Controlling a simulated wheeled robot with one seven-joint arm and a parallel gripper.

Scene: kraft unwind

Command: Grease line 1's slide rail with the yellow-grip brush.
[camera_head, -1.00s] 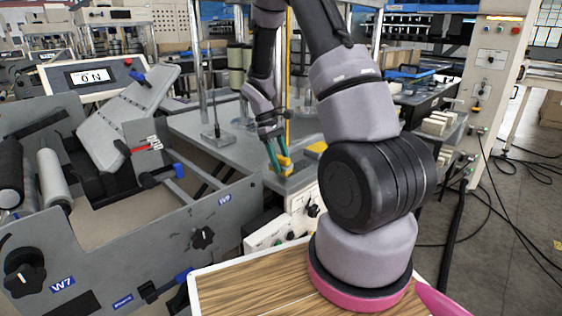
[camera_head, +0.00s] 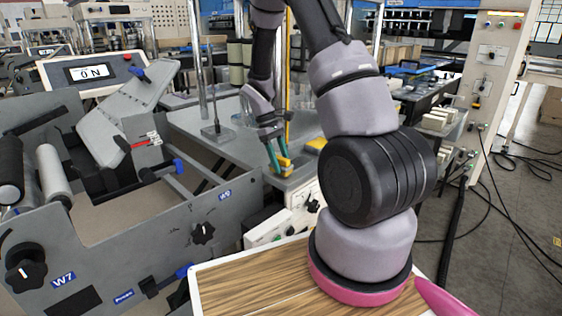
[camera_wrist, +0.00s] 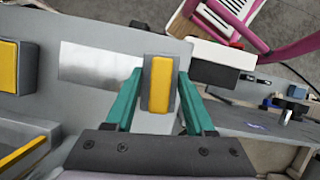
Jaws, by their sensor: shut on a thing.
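My gripper (camera_head: 279,160) has teal fingers and points down over the grey worktop at the middle of the head view. It is shut on the yellow-grip brush (camera_head: 286,163). In the wrist view, my gripper (camera_wrist: 160,76) has its fingers on either side of the brush's yellow and grey grip (camera_wrist: 160,88). Bristles cannot be made out. Whether the brush touches the worktop is unclear. I cannot tell which part is line 1's slide rail; pale bars (camera_head: 188,183) cross the opening of the grey machine at left.
The grey machine (camera_head: 150,245) with W7 and W9 labels fills the left. Another yellow block (camera_head: 317,144) lies right of my gripper. A bright metal plate (camera_wrist: 98,66) lies left of the brush in the wrist view. Upright posts (camera_head: 290,70) stand close behind my gripper.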

